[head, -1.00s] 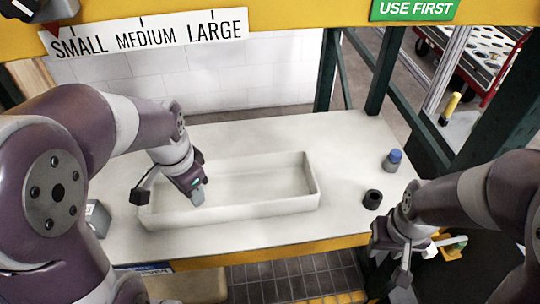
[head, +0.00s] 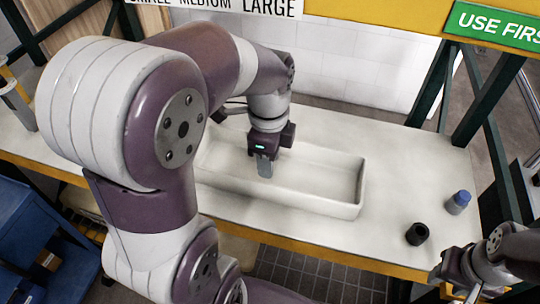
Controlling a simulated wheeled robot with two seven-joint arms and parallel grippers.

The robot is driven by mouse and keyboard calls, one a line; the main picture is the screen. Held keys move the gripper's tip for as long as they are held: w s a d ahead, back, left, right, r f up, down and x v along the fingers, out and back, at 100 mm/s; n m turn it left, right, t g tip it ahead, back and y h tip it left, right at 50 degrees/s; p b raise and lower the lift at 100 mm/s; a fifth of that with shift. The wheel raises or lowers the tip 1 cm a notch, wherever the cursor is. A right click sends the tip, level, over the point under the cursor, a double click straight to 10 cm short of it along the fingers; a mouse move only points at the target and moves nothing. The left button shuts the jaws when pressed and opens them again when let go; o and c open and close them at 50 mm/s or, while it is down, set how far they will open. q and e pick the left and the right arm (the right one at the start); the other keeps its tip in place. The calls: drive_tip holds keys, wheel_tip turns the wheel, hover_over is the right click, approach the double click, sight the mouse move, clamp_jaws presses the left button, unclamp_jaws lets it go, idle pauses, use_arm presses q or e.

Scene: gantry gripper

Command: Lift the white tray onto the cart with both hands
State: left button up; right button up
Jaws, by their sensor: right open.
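The white tray (head: 340,207), long and shallow, lies on the white tabletop. It looks empty, and its left end is partly hidden by my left arm. My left gripper (head: 258,150) hangs over the left part of the tray, pointing down. One grey finger shows against the inside of the tray; the other is mostly hidden, so its opening and any contact are unclear. My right gripper (head: 466,288) is open and empty at the lower right, near the table's front edge and apart from the tray.
A black cylinder (head: 417,234) and a blue-capped object (head: 458,202) stand on the tabletop right of the tray. Dark green posts (head: 483,100) rise at the right. The tabletop behind the tray's right end is clear.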

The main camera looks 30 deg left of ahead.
sight(268, 185)
use_arm(q)
wheel_tip(268, 185, down, 3)
drive_tip(key=shift+s+a+f+b, duration=0.1)
drive_tip(key=shift+a+f+b, duration=0.05)
drive_tip(key=shift+b, duration=0.75)
wheel_tip(268, 185, down, 7)
drive_tip(key=shift+f+b, duration=0.2)
drive_tip(key=shift+b, duration=0.2)
drive_tip(key=shift+f, duration=0.75)
clamp_jaws()
